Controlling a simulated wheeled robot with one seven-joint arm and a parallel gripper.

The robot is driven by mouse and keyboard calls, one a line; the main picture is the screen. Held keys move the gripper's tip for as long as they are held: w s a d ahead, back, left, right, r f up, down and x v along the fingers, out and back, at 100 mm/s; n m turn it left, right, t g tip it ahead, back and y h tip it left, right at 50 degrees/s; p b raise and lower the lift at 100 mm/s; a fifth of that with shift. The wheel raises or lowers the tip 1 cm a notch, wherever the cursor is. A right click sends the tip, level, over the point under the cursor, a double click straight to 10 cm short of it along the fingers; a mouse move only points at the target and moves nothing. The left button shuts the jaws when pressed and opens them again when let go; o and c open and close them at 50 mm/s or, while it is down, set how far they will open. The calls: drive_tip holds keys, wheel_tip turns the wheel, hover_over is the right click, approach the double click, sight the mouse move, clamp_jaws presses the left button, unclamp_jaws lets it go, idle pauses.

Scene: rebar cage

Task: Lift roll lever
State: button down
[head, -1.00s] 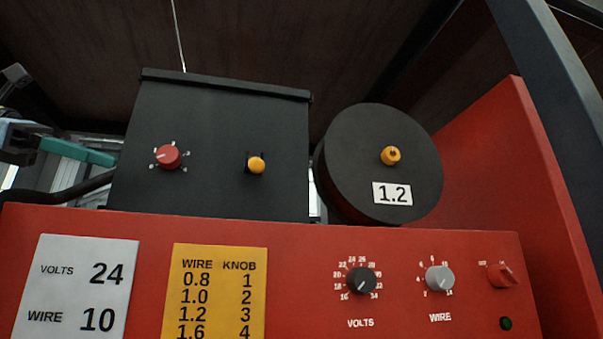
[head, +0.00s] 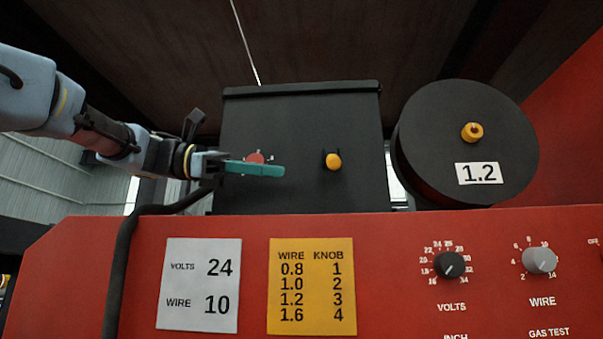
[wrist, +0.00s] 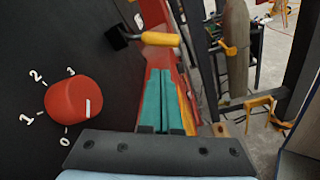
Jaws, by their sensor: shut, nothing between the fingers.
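The roll lever (head: 333,161) is a small yellow-orange grip on the front of the black box (head: 300,110). In the wrist view the lever's yellow grip (wrist: 161,39) sticks out from a dark arm on a black block, just beyond my fingertips. My gripper (head: 281,171) comes in from the left in the head view, in front of the box and to the left of the lever, apart from it. Its teal fingers (wrist: 160,74) are together and empty. The red knob (head: 256,157) is partly hidden behind the fingers; the wrist view shows it whole (wrist: 73,99).
A black wire spool (head: 460,125) marked 1.2 stands right of the box. The red panel (head: 390,235) below carries labels, a black volts knob (head: 449,265) and a grey wire knob (head: 540,260). A black cable (head: 122,250) hangs at the left. A grey cylinder (wrist: 236,50) stands beyond.

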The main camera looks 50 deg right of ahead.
sight(333, 161)
drive_tip(key=shift+p+x, duration=1.3)
drive_tip(key=shift+x, duration=3.4)
drive_tip(key=shift+a+r+n, duration=0.15)
drive_tip(key=shift+n, duration=0.15)
